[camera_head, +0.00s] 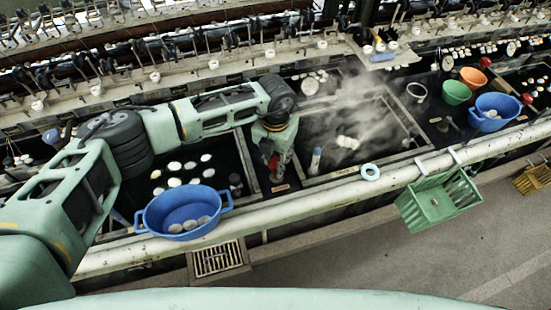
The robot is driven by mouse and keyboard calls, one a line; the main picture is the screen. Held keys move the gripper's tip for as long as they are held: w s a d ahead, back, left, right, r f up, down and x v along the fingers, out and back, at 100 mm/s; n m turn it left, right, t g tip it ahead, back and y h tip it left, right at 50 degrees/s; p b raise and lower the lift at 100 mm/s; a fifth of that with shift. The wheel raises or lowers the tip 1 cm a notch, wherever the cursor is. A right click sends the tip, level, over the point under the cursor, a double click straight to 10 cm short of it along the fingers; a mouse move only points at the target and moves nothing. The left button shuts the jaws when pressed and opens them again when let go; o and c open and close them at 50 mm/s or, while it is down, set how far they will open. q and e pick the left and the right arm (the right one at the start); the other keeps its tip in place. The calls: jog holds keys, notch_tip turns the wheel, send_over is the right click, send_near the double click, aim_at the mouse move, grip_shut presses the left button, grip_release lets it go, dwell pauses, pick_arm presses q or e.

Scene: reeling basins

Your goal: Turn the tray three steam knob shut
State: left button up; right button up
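My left arm reaches in from the left, and its gripper (277,160) points down at the narrow divider between two basins. A small red part shows at its fingertips, probably the steam knob (275,166); the fingers largely hide it. I cannot tell whether the fingers are closed on it or only around it. White steam rises from the dark basin (395,152) just right of the gripper, where pale cocoons (348,142) float. My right gripper is not in view.
A blue basin (165,229) with cocoons sits on the front rail, below my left arm. Orange (473,77), green (456,93) and blue (497,119) bowls stand far right, near red knobs (527,98).

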pick_arm(q)
jog(key=m+b, duration=0.1)
jog(key=b, duration=0.2)
jog(key=m+b, duration=0.2)
jog(key=b, duration=0.1)
jog(key=m+b, duration=0.2)
jog(key=b, duration=0.1)
jog(key=shift+w+a+f, duration=0.15)
jog(key=shift+w+a, duration=0.05)
jog(key=shift+w, duration=0.15)
jog(key=shift+r+m+b, duration=0.2)
jog(key=shift+m+b, duration=0.5)
jog(key=shift+m, duration=0.1)
jog(key=shift+r, duration=0.1)
jog(key=o, duration=1)
jog(key=shift+w, duration=0.1)
jog(key=shift+s+d, duration=0.1)
jog(key=shift+s, duration=0.1)
